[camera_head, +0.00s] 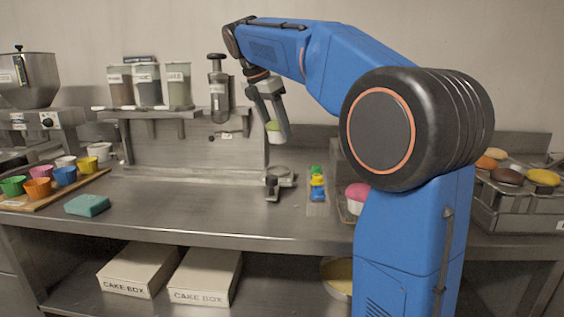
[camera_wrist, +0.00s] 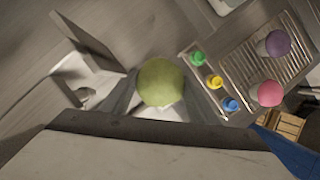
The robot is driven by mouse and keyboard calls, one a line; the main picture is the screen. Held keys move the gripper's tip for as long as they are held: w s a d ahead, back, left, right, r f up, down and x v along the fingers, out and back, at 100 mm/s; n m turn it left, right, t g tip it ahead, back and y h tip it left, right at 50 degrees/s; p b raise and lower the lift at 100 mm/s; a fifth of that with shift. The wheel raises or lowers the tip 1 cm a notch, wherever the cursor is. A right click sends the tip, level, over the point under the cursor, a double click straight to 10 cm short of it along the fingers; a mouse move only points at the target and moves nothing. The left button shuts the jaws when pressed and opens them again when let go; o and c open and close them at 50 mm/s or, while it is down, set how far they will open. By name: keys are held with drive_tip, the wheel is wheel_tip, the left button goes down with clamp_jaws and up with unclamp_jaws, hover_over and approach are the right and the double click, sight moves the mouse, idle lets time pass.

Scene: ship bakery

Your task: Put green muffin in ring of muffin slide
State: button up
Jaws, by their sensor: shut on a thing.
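My gripper (camera_head: 272,122) is shut on the green muffin (camera_head: 273,127) and holds it above the steel counter, in front of the wall-side dispenser stand. In the wrist view, the muffin's round green top (camera_wrist: 160,80) shows between the two fingers (camera_wrist: 158,98). In the head view, a small metal fixture with a round top (camera_head: 279,171) stands on the counter below the gripper; I cannot tell for sure that it is the muffin slide. A pale angled fixture (camera_wrist: 88,72) lies left of the muffin in the wrist view. No ring shows clearly.
Green, yellow and blue knobs (camera_head: 317,184) stand on a small block right of the fixture. A pink-topped muffin (camera_head: 357,193) stands beyond them, partly behind my arm. Coloured cups (camera_head: 38,188) and a teal sponge (camera_head: 87,205) are at left. The counter's middle is clear.

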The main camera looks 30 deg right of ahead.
drive_tip(key=shift+f, duration=4.15)
drive_tip(key=shift+f, duration=0.65)
drive_tip(key=o, duration=0.8)
drive_tip(key=shift+r, duration=0.1)
drive_tip(key=shift+r, duration=0.2)
drive_tip(key=v, duration=1.2)
drive_tip(key=shift+r, duration=0.4)
